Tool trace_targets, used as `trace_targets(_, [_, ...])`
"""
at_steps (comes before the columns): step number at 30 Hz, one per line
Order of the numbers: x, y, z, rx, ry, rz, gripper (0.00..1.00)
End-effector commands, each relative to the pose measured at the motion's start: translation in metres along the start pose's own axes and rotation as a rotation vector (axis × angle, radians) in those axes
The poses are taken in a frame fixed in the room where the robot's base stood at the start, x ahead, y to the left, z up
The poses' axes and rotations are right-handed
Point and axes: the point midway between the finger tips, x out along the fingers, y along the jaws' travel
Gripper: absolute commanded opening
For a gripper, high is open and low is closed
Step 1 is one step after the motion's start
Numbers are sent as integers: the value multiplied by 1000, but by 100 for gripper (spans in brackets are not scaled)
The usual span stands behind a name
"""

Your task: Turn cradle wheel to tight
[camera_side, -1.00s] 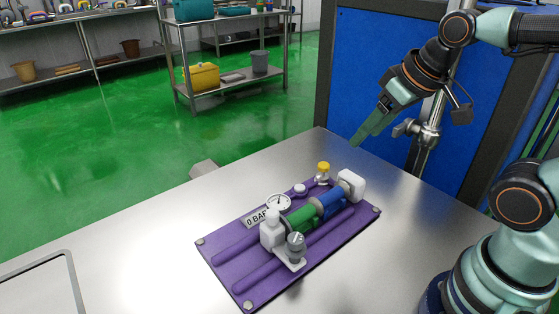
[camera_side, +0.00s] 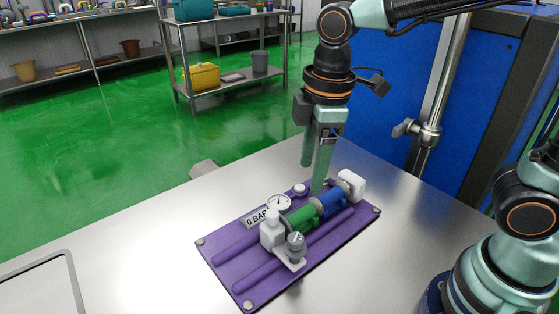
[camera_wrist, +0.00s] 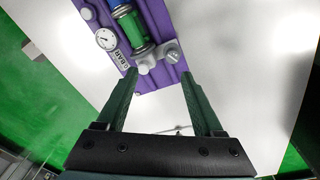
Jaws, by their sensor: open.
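A purple base plate (camera_side: 240,283) on the steel table carries a cradle with a green and blue cylinder (camera_side: 301,217). A grey ribbed knob (camera_side: 295,243), which looks like the cradle wheel, stands at the cradle's near end; it also shows in the wrist view (camera_wrist: 172,52). A white end block (camera_side: 271,229) is beside it. My gripper (camera_side: 312,178) is open and empty, pointing down above the far side of the plate. In the wrist view my fingers (camera_wrist: 158,74) spread below the grey knob, without clear contact.
A round gauge (camera_side: 279,203) and a "0 BAR" label (camera_side: 256,219) sit on the plate's far side. A white block (camera_side: 351,184) closes the blue end. A tray rim (camera_side: 68,268) lies at lower left; the steel between is clear.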

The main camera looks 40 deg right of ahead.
Motion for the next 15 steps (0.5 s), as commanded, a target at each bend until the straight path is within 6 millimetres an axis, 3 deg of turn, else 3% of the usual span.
trace_targets(6, [13,-20,-24,-235,-65,-62,69])
trace_targets(11, [22,-23,-25,-259,-71,-69,69])
trace_targets(15, [42,-24,-23,-257,-73,-70,69])
